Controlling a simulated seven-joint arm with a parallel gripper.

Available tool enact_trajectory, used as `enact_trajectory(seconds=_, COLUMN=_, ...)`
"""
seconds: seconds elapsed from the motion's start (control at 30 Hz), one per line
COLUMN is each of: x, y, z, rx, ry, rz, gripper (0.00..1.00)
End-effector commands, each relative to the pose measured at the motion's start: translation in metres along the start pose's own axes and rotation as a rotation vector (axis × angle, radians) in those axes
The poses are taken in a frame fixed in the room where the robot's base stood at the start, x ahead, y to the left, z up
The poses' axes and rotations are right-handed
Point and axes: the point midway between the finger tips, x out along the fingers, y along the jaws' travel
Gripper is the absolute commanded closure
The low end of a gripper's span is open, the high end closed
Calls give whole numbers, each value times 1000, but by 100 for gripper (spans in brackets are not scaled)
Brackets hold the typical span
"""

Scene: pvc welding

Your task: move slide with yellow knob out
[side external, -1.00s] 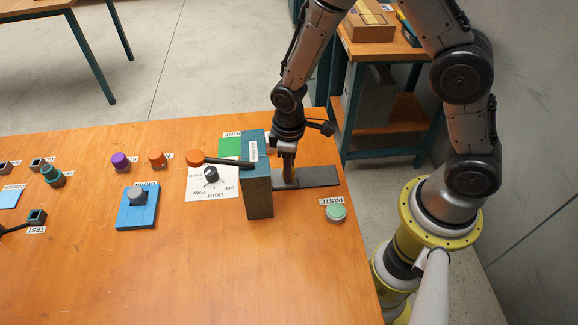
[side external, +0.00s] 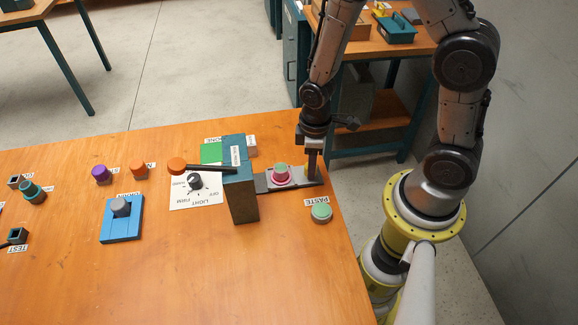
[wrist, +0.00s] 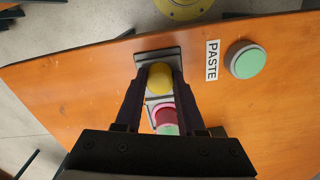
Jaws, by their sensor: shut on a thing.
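The slide (side external: 262,186) reaches out of the teal block (side external: 242,197) to the right, along a dark plate. My gripper (side external: 313,179) is at the slide's right end, pointing down. In the wrist view the yellow knob (wrist: 160,78) sits between its two fingers, and the gripper is shut on it. The fingers hide the knob in the side view. A pink and green round part (side external: 281,173) rests on the slide between the block and my gripper. It also shows behind the knob in the wrist view (wrist: 166,117).
A green button (side external: 321,212) labelled PASTE is in front of the slide near the table's right edge. A lever with an orange knob (side external: 177,165) reaches left from the block. A black dial (side external: 195,182) and a blue fixture (side external: 121,225) stand farther left.

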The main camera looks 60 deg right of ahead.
Motion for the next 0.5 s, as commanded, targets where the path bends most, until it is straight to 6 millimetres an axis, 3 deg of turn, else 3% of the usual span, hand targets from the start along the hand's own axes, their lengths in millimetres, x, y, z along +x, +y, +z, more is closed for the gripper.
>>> enact_trajectory(seconds=0.37, x=-1, y=3, z=9, rx=1, ry=0, rz=1, gripper=100)
enact_trajectory(seconds=0.4, x=-1, y=3, z=10, rx=1, ry=-1, rz=0, gripper=58)
enact_trajectory(seconds=0.5, x=-1, y=3, z=9, rx=1, ry=-1, rz=0, gripper=40)
